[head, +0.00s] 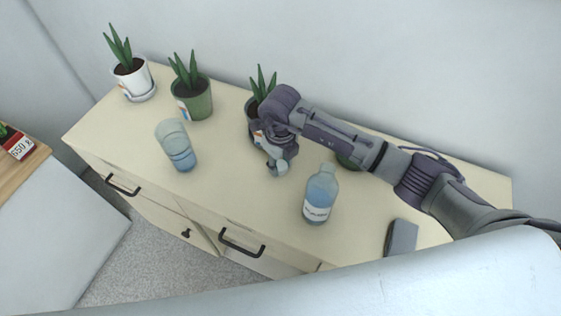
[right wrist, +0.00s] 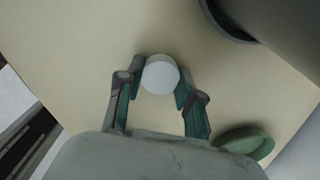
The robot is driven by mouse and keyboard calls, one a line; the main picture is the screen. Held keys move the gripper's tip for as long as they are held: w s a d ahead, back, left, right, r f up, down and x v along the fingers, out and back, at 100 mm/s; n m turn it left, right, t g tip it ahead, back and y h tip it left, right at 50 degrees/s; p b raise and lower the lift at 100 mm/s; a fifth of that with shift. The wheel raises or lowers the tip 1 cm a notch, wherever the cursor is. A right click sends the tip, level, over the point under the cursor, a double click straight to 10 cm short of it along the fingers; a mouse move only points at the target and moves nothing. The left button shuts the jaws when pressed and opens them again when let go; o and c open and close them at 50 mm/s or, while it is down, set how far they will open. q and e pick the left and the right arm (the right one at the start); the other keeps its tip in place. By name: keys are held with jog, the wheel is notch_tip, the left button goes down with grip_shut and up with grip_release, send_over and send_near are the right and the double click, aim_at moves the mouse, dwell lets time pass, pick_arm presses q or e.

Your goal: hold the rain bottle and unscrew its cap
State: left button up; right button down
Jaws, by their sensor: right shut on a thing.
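The rain bottle (head: 321,190), clear blue with a white label, stands upright on the cream cabinet. Its narrow neck shows no cap on it. My right gripper (head: 279,160) is to the left of the bottle, apart from it, above the cabinet top. It is shut on a small round pale cap (head: 282,167). In the right wrist view the white cap (right wrist: 160,75) sits between the two fingertips (right wrist: 159,80). The bottle does not show in that view. My left gripper is not in view.
The cream cabinet top (head: 225,165) also holds a glass of blue liquid (head: 176,145), a white pot (head: 134,82), a green pot (head: 195,100) and a grey box (head: 401,238). More pots stand behind my right arm, partly hidden. The cabinet top between glass and bottle is clear.

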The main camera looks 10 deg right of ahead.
jog(key=c, duration=0.7)
grip_release()
